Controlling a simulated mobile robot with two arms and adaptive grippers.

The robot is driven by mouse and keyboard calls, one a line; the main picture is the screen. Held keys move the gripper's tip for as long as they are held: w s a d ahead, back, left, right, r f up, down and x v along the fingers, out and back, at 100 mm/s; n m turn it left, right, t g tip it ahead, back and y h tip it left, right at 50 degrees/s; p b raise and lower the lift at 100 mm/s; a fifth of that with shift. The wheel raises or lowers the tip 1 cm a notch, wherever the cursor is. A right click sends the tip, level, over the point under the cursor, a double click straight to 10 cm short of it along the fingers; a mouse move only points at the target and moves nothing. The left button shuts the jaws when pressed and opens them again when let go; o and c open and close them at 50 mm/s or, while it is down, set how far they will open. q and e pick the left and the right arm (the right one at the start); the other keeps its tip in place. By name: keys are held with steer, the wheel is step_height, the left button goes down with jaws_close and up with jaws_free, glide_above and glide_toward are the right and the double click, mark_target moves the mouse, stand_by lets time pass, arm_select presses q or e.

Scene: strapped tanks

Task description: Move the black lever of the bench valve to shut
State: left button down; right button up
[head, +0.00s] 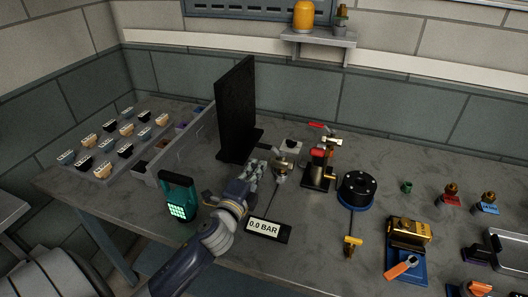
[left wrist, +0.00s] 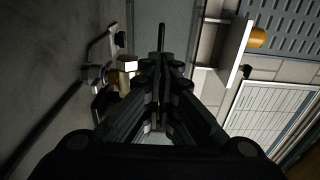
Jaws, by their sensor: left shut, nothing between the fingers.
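My right gripper is not in view.
A gauge reading 0.0 BAR (head: 264,227) lies in front of the valve. A red-handled valve stand (head: 318,172) and a round black device (head: 357,190) stand to the right. The black panel (head: 237,105) rises behind my gripper. A teal handheld device (head: 180,197) stands at left.

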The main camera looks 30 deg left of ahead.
mark_target(267, 149)
arm_select(q)
steer(key=p+x, duration=0.1)
steer(key=x, duration=0.3)
steer(key=shift+w+r, duration=0.15)
steer(key=shift+w, duration=0.05)
steer(key=shift+w+a, duration=0.1)
steer(key=shift+w, duration=0.3)
steer(key=shift+w+a, duration=0.1)
steer(key=shift+w, duration=0.35)
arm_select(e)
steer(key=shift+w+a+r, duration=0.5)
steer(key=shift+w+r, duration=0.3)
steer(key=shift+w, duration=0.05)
arm_select(q)
steer(key=shift+a+h, duration=0.15)
steer(key=shift+h, duration=0.15)
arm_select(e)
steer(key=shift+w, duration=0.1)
